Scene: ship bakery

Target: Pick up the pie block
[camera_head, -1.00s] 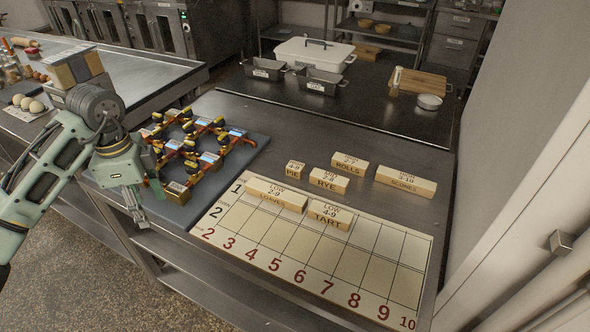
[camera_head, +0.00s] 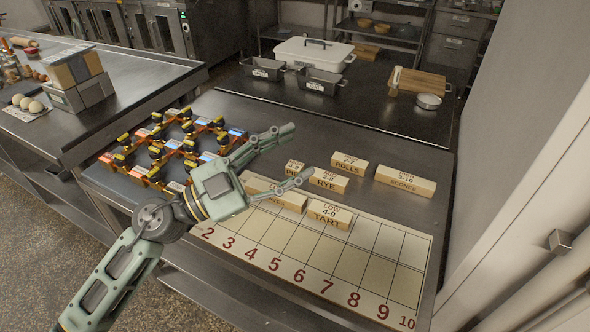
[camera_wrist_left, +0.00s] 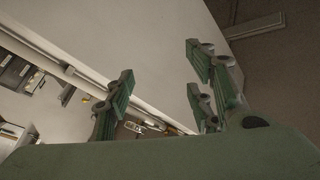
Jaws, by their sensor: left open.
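The pie block (camera_head: 291,165) is a small wooden block with "PIE" on its front. It stands on the steel table, left of the rye block (camera_head: 328,180). My left gripper's finger partly covers it in the head view. My left gripper (camera_head: 292,153) is open, its fingers spread and pointing right, above the table near the pie block. In the left wrist view the open fingers (camera_wrist_left: 160,95) point toward a pale wall, and the pie block is not seen. My right gripper is not in view.
The rolls block (camera_head: 350,164), scones block (camera_head: 405,182), tart block (camera_head: 329,214) and partly hidden loaves block (camera_head: 290,200) stand close by. The numbered chart (camera_head: 378,262) lies in front. A rack of orange and black parts (camera_head: 165,142) is behind my left arm.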

